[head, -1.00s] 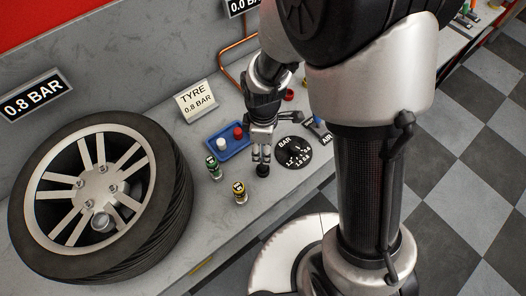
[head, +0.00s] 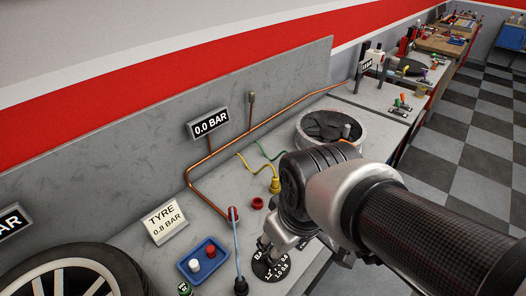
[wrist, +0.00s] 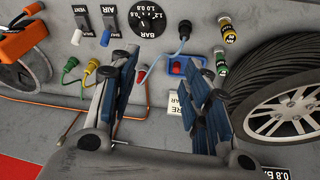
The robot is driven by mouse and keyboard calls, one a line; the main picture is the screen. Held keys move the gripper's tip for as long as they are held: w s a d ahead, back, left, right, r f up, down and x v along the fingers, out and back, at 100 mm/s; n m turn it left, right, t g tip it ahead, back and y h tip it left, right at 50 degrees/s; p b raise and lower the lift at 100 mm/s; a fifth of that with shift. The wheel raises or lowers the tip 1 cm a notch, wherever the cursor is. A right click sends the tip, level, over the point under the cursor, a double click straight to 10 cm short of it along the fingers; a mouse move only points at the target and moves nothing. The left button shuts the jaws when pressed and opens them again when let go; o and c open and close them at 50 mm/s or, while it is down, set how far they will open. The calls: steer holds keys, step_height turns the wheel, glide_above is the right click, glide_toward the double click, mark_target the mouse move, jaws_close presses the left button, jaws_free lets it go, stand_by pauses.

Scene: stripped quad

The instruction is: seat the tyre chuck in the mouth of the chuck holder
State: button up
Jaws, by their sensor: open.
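A black fitting, apparently the tyre chuck (head: 241,286), is at the bench's front with a pale blue hose on its top. The hose runs to a red fitting (head: 233,213) at the copper pipe's end. The wrist view shows the black fitting (wrist: 185,29) beyond the fingers. No chuck holder can be made out clearly; I cannot tell whether the fitting stands in one. My gripper (wrist: 166,72) is open, its fingers wide apart with nothing between them. In the head view my arm hides much of it, beside the pressure dial (head: 270,266).
A blue tray (head: 203,260) with a white and a red cap lies left of the hose. The tyre (head: 130,272) is at lower left. A red cup (head: 258,203) and a yellow connector (head: 275,184) are farther back. The wall display (head: 210,123) reads 0.0 BAR.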

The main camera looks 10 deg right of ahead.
steer(key=s+d+r+m+t, duration=0.1)
steer(key=s+d+r+m, duration=0.1)
steer(key=s+r+m, duration=0.1)
steer(key=s+m, duration=0.1)
steer(key=s, duration=0.1)
steer(key=shift+s, duration=0.3)
steer(key=shift+d+r, duration=0.1)
stand_by(0.8)
